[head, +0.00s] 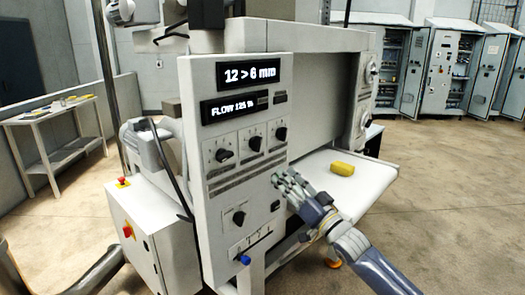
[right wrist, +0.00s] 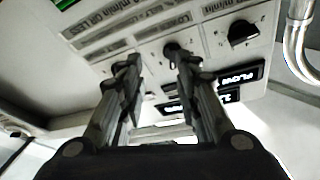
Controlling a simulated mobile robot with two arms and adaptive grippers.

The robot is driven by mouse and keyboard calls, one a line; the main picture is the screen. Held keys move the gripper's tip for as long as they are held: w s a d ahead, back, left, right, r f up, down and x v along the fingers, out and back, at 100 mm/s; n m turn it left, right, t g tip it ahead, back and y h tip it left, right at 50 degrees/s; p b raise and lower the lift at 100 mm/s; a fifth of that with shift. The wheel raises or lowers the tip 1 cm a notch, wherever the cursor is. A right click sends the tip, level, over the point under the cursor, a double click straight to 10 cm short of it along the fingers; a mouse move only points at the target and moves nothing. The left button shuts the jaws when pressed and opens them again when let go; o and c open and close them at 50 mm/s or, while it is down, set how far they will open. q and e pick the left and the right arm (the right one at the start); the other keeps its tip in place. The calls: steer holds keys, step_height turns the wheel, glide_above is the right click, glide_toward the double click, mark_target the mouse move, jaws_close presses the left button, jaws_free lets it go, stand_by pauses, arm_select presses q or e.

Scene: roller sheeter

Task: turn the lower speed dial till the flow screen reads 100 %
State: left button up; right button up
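The flow screen (head: 234,107) on the tall panel reads about "FLOW 125 %"; the digits are small and blurred. It also shows upside down in the right wrist view (right wrist: 240,75). Three black dials sit in a row below it, the middle one (head: 255,144) among them. A single dial (head: 239,217) sits lower on the panel. Labels are too small to tell which is the lower speed dial. My right gripper (head: 283,182) is at the panel's right edge, below the row. In the right wrist view its fingers (right wrist: 155,75) are apart, with a dial (right wrist: 172,50) beyond them. My left gripper is not visible.
A thickness screen (head: 249,75) reads "12 > 6 mm". A blue-tipped lever (head: 244,260) sticks out at the panel's foot. A yellow lump (head: 342,169) lies on the white belt (head: 372,180) right of the panel. A red button (head: 127,232) is on the box at left.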

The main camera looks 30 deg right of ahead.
mark_target(260, 145)
steer(key=w+r+p, duration=0.1)
steer(key=w+r, duration=0.1)
steer(key=w+a+r+p, duration=0.1)
steer(key=w+r, duration=0.1)
steer(key=w, duration=0.1)
steer(key=w+r+p, duration=0.1)
steer(key=w+r, duration=0.1)
steer(key=w, duration=0.1)
steer(key=shift+a, duration=0.3)
steer(key=shift+p+x, duration=0.4)
steer(key=shift+x, duration=0.4)
steer(key=shift+f, duration=0.15)
steer(key=shift+c, duration=0.2)
steer(key=c, duration=0.5)
steer(key=shift+s, duration=0.1)
jaws_close()
